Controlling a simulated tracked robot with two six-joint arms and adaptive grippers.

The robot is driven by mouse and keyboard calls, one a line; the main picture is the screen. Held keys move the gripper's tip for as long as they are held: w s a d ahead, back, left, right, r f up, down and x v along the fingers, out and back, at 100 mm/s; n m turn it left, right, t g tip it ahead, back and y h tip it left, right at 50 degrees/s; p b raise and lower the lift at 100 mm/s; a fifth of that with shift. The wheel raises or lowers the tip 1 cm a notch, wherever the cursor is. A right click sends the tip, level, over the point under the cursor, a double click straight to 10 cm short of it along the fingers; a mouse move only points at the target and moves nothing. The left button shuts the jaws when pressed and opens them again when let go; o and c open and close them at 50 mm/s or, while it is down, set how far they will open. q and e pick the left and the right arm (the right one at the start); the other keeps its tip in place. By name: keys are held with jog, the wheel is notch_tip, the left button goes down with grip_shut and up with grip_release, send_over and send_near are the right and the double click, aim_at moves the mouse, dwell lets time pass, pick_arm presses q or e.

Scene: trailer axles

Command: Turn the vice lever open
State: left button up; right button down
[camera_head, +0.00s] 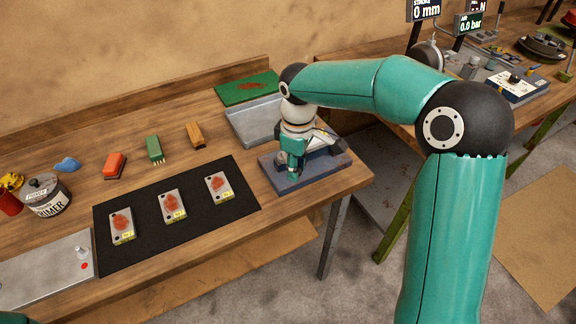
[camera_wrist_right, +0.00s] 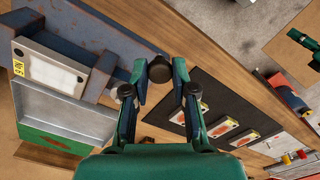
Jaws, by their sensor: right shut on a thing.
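The vice (camera_head: 310,172), with a flat blue-grey base, stands at the right end of the wooden bench. My right gripper (camera_head: 292,175) reaches down over its front left side and hides part of it. In the right wrist view, my right gripper's two fingers (camera_wrist_right: 160,72) are closed on the dark round end of the vice lever (camera_wrist_right: 160,68); the rest of the lever is hard to make out. The vice's blue body also shows there (camera_wrist_right: 75,35), with a pale block (camera_wrist_right: 50,68) bearing a yellow label at it. My left gripper is not in view.
A black mat (camera_head: 140,224) with several labelled plates is to the left. Brushes, a blue cloth (camera_head: 67,164) and a primer tin (camera_head: 46,196) lie farther left. The bench edge is close in front.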

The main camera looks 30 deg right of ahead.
jog(key=shift+d+n, duration=0.7)
jog(key=shift+n, duration=0.2)
jog(key=c, duration=0.9)
grip_release()
jog(key=shift+c, duration=0.2)
jog(key=shift+r, duration=0.1)
notch_tip(320, 180, up, 12)
